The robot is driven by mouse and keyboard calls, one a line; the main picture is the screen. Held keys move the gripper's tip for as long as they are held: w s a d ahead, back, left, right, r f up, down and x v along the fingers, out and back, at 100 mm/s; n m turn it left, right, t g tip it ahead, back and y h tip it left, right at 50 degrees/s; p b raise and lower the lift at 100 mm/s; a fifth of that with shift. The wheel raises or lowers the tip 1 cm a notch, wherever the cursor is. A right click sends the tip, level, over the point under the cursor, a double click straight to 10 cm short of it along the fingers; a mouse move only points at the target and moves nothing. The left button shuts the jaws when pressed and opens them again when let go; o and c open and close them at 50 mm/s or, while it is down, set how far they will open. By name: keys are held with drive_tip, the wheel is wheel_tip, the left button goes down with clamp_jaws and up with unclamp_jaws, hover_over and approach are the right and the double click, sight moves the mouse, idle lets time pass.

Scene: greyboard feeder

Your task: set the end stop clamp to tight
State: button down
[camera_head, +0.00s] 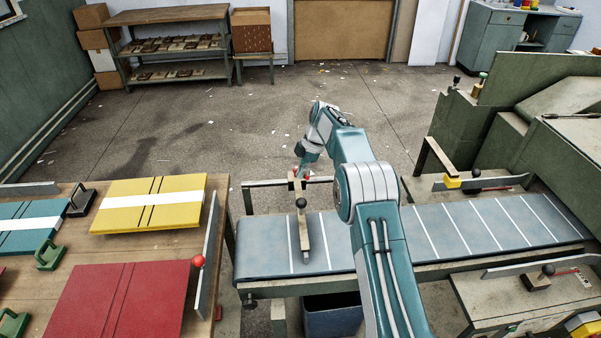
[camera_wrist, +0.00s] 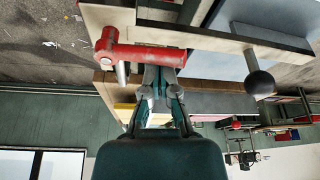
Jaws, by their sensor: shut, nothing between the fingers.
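The end stop (camera_head: 304,235) is a pale bar lying across the blue belt in the head view. It has a dark ball knob (camera_head: 301,203), which also shows in the wrist view (camera_wrist: 260,84). The red clamp lever (camera_wrist: 135,53) sits at the bar's far end, on a metal pin, and shows small in the head view (camera_head: 304,174). My gripper (camera_wrist: 161,75) is shut and empty. In the head view the fingers are too small to make out clearly.
The blue conveyor belt (camera_head: 478,226) with white lines runs right to the green machine (camera_head: 560,105). A wooden table (camera_head: 222,190) with coloured boards stands at left. A dark bin (camera_head: 333,318) sits under the belt. The floor behind is mostly free.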

drive_tip(key=shift+a, duration=0.35)
wheel_tip(320, 180, up, 10)
idle(0.4)
drive_tip(key=shift+d, duration=0.15)
